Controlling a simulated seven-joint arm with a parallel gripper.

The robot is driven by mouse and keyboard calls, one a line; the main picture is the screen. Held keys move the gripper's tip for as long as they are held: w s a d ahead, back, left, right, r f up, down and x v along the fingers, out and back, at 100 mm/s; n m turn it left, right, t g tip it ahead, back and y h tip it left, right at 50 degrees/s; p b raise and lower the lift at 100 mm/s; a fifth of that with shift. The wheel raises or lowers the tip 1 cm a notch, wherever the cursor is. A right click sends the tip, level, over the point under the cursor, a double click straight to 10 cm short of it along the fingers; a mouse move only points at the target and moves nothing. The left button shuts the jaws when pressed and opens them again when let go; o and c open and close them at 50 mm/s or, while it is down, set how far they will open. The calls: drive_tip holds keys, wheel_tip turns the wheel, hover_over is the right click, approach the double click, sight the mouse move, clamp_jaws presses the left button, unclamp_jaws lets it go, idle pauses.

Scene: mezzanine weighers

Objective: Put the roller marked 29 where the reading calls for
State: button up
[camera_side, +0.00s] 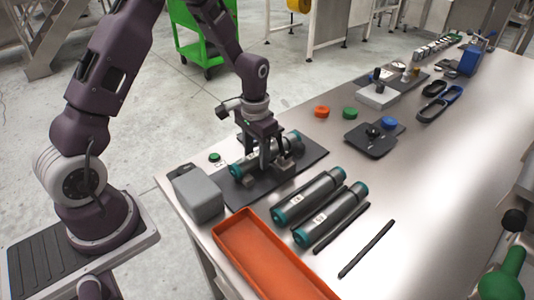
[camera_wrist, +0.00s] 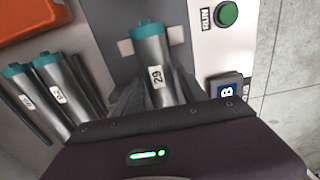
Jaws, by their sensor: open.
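The roller marked 29 (camera_wrist: 157,75) is a grey cylinder with teal ends and a white label. In the side view the roller (camera_side: 237,170) lies on a dark plate (camera_side: 313,151), partly hidden by my gripper (camera_side: 268,162). In the wrist view my gripper (camera_wrist: 156,98) is open, with its fingers on either side of the roller; I cannot tell whether they touch it. A green button (camera_wrist: 228,14) marked RUN and a dark block with a blue letter B sign (camera_wrist: 227,91) are right of the roller. I cannot make out a number reading.
Two similar rollers (camera_side: 308,197) (camera_side: 332,214) lie side by side on the table, near an orange tray (camera_side: 225,236) and two black bars (camera_side: 367,248) (camera_side: 341,228). A grey box (camera_side: 197,193) stands at the table edge. Small devices and coloured discs are farther back.

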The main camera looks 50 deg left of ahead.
clamp_jaws()
wheel_tip(320, 180, up, 18)
drive_tip(key=d+f, duration=0.5)
drive_tip(key=d, duration=1)
drive_tip(key=d+f, duration=0.4)
drive_tip(key=d, duration=1.1)
drive_tip(key=f, duration=1)
drive_tip(key=shift+d+f, duration=0.25)
drive_tip(key=shift+d, duration=0.1)
